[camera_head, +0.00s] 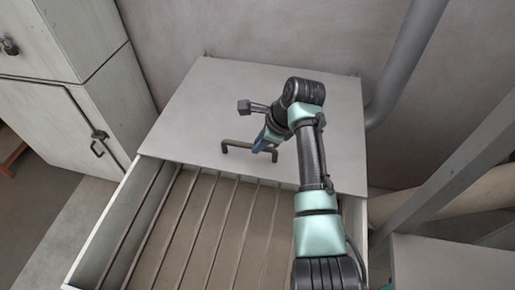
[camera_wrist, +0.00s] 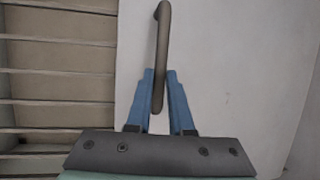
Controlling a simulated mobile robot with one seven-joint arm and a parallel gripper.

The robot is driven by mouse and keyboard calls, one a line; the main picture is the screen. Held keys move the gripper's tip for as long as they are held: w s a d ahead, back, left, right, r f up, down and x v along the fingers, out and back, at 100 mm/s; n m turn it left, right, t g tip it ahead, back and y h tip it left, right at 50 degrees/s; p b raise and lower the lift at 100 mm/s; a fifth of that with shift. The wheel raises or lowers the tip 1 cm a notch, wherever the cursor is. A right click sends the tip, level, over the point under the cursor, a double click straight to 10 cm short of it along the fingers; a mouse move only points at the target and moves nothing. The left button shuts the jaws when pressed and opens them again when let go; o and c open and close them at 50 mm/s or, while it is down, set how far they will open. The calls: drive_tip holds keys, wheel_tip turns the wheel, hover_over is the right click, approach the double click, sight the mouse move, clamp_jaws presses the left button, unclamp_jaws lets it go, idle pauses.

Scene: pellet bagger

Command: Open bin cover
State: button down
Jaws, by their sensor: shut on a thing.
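The bin cover (camera_head: 210,95) is a flat grey panel over the back part of the bin (camera_head: 90,240). The front part of the bin is uncovered and shows slats inside. A dark bar handle (camera_head: 240,146) stands on the cover near its front edge. My gripper (camera_head: 264,141) is at the right end of this handle. In the wrist view the blue fingers of my gripper (camera_wrist: 159,98) are shut on the handle (camera_wrist: 163,45), one on each side of it. The cover (camera_wrist: 230,50) also fills the right side of the wrist view.
A pale cabinet (camera_head: 60,95) with a dark latch stands at the left. A grey pipe (camera_head: 402,65) and a slanted beam (camera_head: 450,165) are at the right. A plain wall (camera_head: 250,35) rises behind the cover.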

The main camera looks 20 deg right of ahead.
drive_tip(key=shift+w+d+b, duration=0.55)
drive_tip(key=shift+w+d, duration=0.45)
drive_tip(key=shift+w, duration=0.2)
drive_tip(key=c, duration=0.8)
unclamp_jaws()
drive_tip(key=shift+a, duration=0.1)
drive_tip(key=v, duration=1.3)
